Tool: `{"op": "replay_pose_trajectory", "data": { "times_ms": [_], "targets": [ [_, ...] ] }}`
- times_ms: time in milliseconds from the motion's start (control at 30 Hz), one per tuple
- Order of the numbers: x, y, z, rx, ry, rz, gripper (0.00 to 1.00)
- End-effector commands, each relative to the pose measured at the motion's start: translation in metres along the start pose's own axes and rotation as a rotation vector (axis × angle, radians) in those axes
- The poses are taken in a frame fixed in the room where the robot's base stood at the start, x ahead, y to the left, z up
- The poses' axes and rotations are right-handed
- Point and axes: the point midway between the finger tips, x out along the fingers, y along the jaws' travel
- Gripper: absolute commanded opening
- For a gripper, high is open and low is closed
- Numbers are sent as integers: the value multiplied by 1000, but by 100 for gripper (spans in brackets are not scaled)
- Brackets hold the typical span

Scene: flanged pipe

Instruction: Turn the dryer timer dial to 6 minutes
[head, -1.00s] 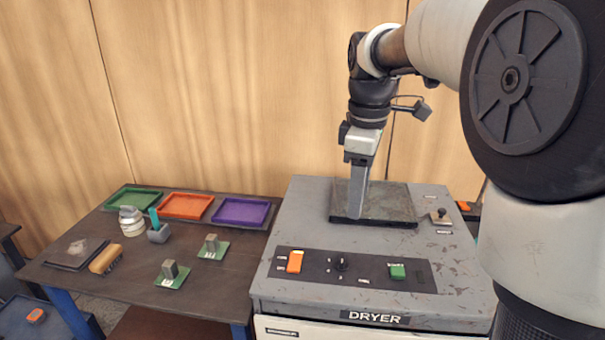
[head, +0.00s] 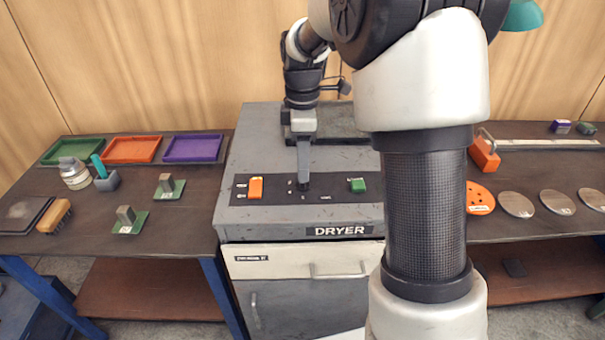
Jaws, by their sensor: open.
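The grey dryer (head: 270,140) stands in the middle of the head view, with a dark control panel (head: 330,191) on its sloped front top. The black timer dial (head: 303,187) sits on that panel between an orange switch (head: 255,188) and a green button (head: 357,185). My gripper (head: 303,178) points straight down, with its fingertips at or just above the dial. The fingers overlap in this view, and they hide most of the dial, including its pointer. I cannot tell whether they touch it. The scale marks are too small to read.
The left table holds green (head: 75,151), orange (head: 131,149) and purple (head: 193,147) trays, a jar (head: 75,173), a brush (head: 54,216) and small blocks. My arm covers the dryer's right side.

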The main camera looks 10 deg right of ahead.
Motion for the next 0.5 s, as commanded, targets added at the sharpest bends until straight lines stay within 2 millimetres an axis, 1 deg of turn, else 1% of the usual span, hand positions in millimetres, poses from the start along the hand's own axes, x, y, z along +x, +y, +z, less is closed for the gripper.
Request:
{"op": "replay_pose_trajectory", "data": {
  "times_ms": [33, 200, 333, 500],
  "targets": [
    [10, -1, 0, 0, -1, -4, 48],
    [30, 0, 0, 0, 0, -2, 48],
    [36, 0, 0, 0, 0, -1, 48],
    [38, 0, 0, 0, 0, 0, 48]
  ]
}}
